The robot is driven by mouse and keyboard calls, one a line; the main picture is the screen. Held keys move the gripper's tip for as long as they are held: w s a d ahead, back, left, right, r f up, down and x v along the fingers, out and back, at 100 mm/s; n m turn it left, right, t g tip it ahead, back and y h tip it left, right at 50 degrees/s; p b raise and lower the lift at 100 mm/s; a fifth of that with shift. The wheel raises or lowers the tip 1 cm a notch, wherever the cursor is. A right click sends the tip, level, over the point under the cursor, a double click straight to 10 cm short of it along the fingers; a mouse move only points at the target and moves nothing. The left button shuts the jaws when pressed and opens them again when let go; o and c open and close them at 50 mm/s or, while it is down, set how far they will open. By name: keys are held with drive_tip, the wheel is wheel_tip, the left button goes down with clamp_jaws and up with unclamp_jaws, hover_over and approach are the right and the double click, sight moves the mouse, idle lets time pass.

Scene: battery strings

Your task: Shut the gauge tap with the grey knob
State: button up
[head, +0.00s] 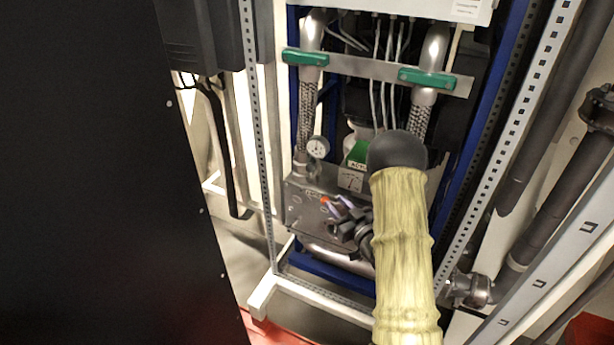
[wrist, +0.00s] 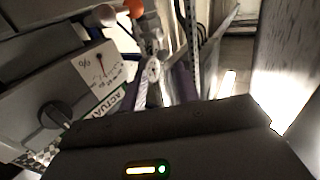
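The steel panel (head: 300,205) sits low in the rack, with a round white gauge (head: 318,147) above its left part. My gripper (head: 339,204) is in front of the panel, close to an orange knob (head: 325,200). In the wrist view my gripper's two purplish fingers (wrist: 168,82) stand apart, with a gap between them. A small light grey rounded part (wrist: 153,69) shows by the tip of the left finger; I cannot tell whether it is the tap's grey knob or whether they touch. The orange knob (wrist: 134,8) is beyond it. My arm hides the panel's right part.
A dark rotary knob (wrist: 55,114) is on a labelled panel at the wrist view's left. Perforated rack posts (head: 258,120) flank the opening. A large black cabinet (head: 100,180) fills the left side.

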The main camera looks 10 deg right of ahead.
sight(311, 177)
drive_tip(key=p+x, duration=0.2)
drive_tip(key=x, duration=1.5)
drive_tip(key=shift+w+a+p, duration=0.1)
drive_tip(key=shift+w+p, duration=0.1)
drive_tip(key=shift+p, duration=0.2)
clamp_jaws()
drive_tip(key=shift+s, duration=0.1)
